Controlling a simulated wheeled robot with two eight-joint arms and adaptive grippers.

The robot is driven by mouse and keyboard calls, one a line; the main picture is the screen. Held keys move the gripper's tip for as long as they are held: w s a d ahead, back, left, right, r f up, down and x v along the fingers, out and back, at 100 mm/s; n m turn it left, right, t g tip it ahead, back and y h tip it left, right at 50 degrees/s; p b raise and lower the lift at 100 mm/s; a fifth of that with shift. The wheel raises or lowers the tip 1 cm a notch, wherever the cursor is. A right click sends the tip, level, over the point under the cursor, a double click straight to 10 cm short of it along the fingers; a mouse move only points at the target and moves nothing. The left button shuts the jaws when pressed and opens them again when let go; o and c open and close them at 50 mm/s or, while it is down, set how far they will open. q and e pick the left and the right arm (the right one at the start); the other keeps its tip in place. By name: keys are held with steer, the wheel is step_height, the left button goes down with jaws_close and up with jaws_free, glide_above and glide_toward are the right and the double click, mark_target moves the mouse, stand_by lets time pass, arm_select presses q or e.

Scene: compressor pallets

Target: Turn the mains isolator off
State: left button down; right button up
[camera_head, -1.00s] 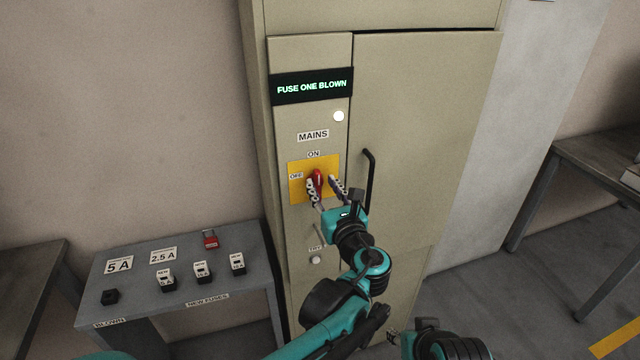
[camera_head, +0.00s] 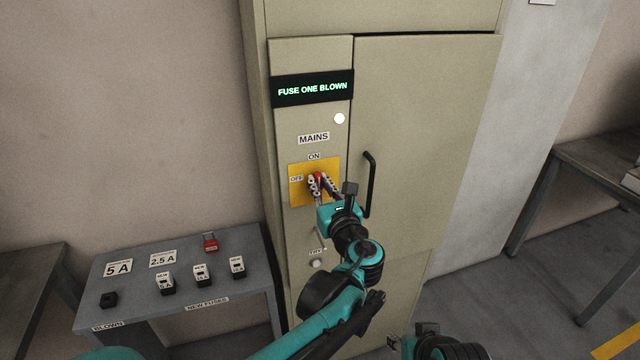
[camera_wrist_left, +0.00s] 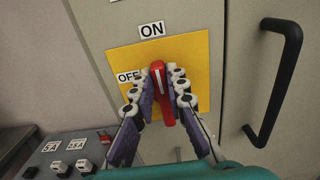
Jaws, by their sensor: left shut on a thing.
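The mains isolator is a red handle (camera_wrist_left: 161,88) on a yellow plate (camera_head: 294,196) on the cabinet's narrow left panel. ON is marked above it and OFF to its left. In the wrist view the handle stands close to upright, its white line pointing up towards ON with a slight lean left. My left gripper (camera_head: 321,183) is shut on the handle, one finger on each side; its fingers (camera_wrist_left: 161,92) hide part of it in the head view. Of my right arm only a part shows at the bottom of the head view, and its gripper cannot be made out clearly.
The cabinet door with a black handle (camera_head: 370,184) is just right of my left gripper. A display (camera_head: 312,88) reads FUSE ONE BLOWN. A grey bench (camera_head: 130,290) at left holds several fuses, a red padlock (camera_head: 210,243) and labels.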

mark_target(304, 185)
arm_select(q)
steer(key=n, duration=0.2)
steer(key=a+n+p, duration=0.1)
steer(key=n, duration=0.5)
steer(key=shift+s+a+f+p, duration=0.25)
steer(key=shift+a+f+p, duration=0.1)
steer(key=n, duration=0.3)
steer(key=f+n, duration=0.1)
steer(key=shift+s+a+n, duration=0.1)
steer(key=shift+a+n, duration=0.2)
steer(key=shift+n, duration=0.1)
steer(key=n, duration=0.2)
steer(key=f+n, duration=0.1)
steer(key=n, duration=0.1)
steer(key=shift+a+n, duration=0.15)
steer(key=shift+n, duration=0.25)
steer(key=c, duration=1.5)
jaws_free()
steer(key=shift+c, duration=0.2)
